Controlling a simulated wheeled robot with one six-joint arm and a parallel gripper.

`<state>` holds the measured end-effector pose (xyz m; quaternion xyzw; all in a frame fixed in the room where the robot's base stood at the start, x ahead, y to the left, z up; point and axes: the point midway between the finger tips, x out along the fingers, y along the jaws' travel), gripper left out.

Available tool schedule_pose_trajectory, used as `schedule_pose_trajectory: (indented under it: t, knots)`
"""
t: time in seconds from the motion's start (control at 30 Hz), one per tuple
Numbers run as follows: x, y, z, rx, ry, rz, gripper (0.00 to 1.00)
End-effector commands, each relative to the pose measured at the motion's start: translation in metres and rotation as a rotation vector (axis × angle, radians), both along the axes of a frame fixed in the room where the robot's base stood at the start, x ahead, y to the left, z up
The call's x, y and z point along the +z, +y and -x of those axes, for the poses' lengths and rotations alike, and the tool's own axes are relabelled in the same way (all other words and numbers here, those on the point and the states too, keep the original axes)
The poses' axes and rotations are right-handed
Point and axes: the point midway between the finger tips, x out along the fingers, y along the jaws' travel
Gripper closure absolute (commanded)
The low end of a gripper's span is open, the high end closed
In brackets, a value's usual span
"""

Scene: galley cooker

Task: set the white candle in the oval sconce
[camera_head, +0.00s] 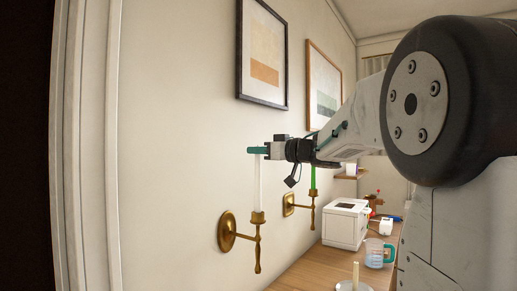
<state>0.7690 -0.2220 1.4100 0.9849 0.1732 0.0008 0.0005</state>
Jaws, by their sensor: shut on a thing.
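The white candle (257,186) is upright, with its top in my gripper (257,150). My gripper is shut on it from the right. The oval sconce (227,231) is brass, with an oval wall plate and an arm carrying a cup (258,218). The candle's lower end meets the cup's top in the camera_head view; I cannot tell whether it sits inside or just in line with it.
A second brass sconce (288,204) with a squarer plate holds a green candle (313,180). Framed pictures (264,60) hang above. The counter (300,274) below carries a white appliance (343,229), a blue jug (375,254) and a cream stick (356,274) on a dish.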

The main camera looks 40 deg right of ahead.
Motion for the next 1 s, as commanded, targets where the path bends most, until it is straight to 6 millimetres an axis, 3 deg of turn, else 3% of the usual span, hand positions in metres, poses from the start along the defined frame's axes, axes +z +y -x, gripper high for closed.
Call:
schedule_pose_trajectory:
  t: [1.0]
  knots:
    - [-0.022, 0.0, 0.0, 0.0, 0.0, -0.001, 1.0]
